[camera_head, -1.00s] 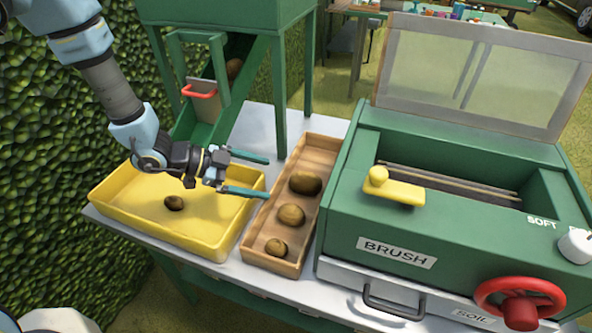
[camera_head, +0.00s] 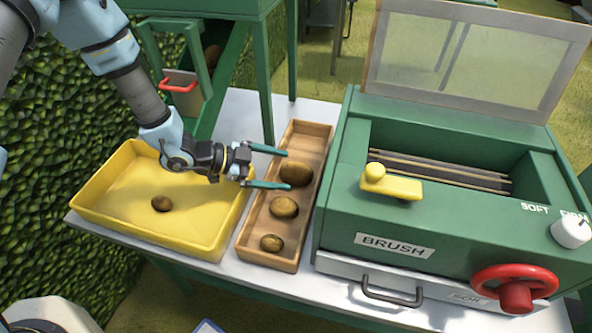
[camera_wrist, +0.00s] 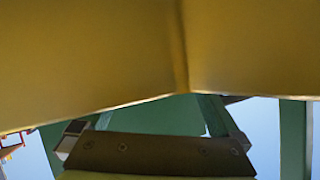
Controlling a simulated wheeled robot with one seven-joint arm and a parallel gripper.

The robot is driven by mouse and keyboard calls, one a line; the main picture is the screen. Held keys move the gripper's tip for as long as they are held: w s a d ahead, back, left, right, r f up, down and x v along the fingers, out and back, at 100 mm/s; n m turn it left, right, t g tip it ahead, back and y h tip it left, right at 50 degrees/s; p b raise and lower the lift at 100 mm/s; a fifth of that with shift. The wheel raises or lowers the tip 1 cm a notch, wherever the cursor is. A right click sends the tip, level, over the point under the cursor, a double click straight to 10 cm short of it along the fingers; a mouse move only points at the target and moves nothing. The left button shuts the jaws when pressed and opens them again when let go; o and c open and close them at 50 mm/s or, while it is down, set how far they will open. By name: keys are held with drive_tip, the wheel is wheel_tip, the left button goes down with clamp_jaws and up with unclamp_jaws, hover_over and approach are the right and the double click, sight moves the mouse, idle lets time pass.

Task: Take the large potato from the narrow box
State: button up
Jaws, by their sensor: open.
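The narrow wooden box (camera_head: 310,139) stands between the yellow tray and the green brush machine. Three brown potatoes lie in a row in it: the large potato (camera_head: 299,173) farthest back, a medium one (camera_head: 284,207) in the middle and a small one (camera_head: 271,243) at the front. My gripper (camera_head: 287,170) is open and empty, its two teal fingers pointing right over the box's left wall. The fingertips are at the large potato's left side, one toward its back and one toward its front. Their exact height and any contact cannot be told.
The yellow tray (camera_head: 100,199) holds one small potato (camera_head: 162,204). The green brush machine (camera_head: 340,222), with a yellow handle (camera_head: 391,183) and red wheel (camera_head: 515,287), stands close right of the box. A green chute frame (camera_head: 265,90) stands behind. The wrist view is mostly a close yellow surface.

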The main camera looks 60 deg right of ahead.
sight(285, 171)
drive_tip(key=shift+p+x, duration=0.35)
drive_tip(key=shift+x, duration=1.4)
drive_tip(key=c, duration=1.4)
